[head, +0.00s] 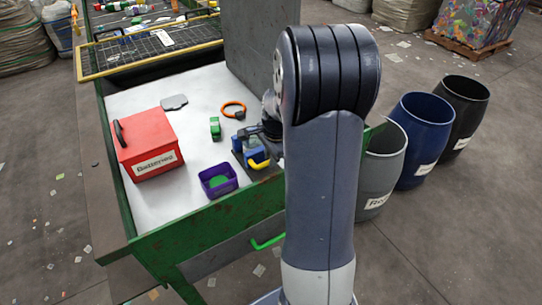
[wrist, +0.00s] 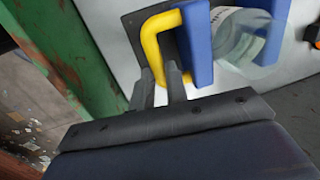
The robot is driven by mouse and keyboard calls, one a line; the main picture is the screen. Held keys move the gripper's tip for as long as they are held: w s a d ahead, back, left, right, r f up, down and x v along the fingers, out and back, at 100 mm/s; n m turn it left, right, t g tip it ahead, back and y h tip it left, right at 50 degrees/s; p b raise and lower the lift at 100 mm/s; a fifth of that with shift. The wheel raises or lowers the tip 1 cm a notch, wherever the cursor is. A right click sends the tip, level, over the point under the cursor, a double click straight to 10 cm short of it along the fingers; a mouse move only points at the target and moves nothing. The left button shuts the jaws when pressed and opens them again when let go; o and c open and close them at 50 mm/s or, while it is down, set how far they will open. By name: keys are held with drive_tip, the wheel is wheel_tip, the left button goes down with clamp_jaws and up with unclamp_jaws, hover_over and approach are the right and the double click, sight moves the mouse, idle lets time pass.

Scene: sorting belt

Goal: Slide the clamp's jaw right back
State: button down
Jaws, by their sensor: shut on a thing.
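The clamp stands on a dark base plate near the table's front edge. In the wrist view it has a blue jaw (wrist: 196,42) with a yellow handle (wrist: 152,42), and a second blue jaw (wrist: 277,28). A clear bottle or jar (wrist: 240,38) sits between the two jaws. My gripper (wrist: 159,78) is shut on the lower end of the yellow handle, one finger on each side. In the head view the clamp's yellow handle (head: 258,163) shows beside my arm, which hides the gripper's fingers.
On the white table are a red batteries box (head: 150,145), a purple bin (head: 218,181), a green object (head: 215,127), an orange ring (head: 233,109) and a grey plate (head: 174,102). A grey barrel (head: 383,168) and two darker ones stand right of the table.

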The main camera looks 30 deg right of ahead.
drive_tip(key=shift+s, duration=0.1)
drive_tip(key=shift+s, duration=1.25)
drive_tip(key=c, duration=1.4)
unclamp_jaws()
drive_tip(key=shift+s+d, duration=0.1)
drive_tip(key=shift+c, duration=0.2)
drive_tip(key=shift+o, duration=0.2)
wheel_tip(320, 180, up, 11)
drive_tip(key=s, duration=0.2)
drive_tip(key=shift+f, duration=0.15)
drive_tip(key=shift+w+f, duration=0.1)
drive_tip(key=shift+f, duration=0.05)
